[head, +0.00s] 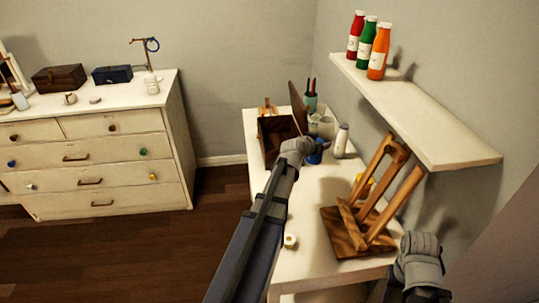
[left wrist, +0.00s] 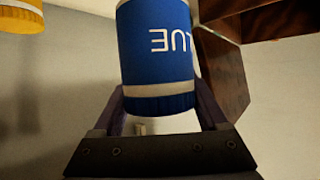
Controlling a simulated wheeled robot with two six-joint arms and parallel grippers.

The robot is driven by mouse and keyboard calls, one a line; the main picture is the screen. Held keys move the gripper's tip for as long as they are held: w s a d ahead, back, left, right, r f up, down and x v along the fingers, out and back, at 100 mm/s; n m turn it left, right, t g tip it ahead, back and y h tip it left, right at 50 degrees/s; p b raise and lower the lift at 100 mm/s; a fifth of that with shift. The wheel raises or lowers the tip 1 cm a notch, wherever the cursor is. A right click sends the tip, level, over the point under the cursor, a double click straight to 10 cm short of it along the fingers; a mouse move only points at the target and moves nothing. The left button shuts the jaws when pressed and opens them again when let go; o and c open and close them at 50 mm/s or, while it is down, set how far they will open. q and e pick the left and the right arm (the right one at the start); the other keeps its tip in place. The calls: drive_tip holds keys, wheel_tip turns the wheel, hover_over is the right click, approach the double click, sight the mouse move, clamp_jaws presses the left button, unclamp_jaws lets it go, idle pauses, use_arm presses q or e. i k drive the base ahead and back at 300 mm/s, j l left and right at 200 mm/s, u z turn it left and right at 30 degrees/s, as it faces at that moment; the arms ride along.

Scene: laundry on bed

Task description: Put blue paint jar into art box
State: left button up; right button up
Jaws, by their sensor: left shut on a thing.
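The blue paint jar (head: 316,156) is between the fingers of my left gripper (head: 308,150), over the white table. In the left wrist view the jar (left wrist: 155,45) fills the middle, its "UE" lettering upside down, with a finger on each side. The art box (head: 272,146), dark wood with its lid (head: 298,104) raised, stands just left of and behind the gripper. Brown wooden panels (left wrist: 275,22), likely the box, show beside the jar in the wrist view. The wrist hides part of the jar and box. My right gripper (head: 418,250) is at the lower right; its fingers are unclear.
A wooden easel (head: 370,205) occupies the table's right side. A wall shelf (head: 420,115) holds three bottles. The table front (head: 315,240) is mostly clear.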

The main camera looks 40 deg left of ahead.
sight(277, 140)
drive_tip(key=j, duration=0.45)
drive_tip(key=j+z, duration=0.2)
drive_tip(key=j, duration=0.5)
drive_tip(key=k+j+z, duration=0.1)
drive_tip(key=j+z, duration=0.15)
drive_tip(key=j, duration=0.45)
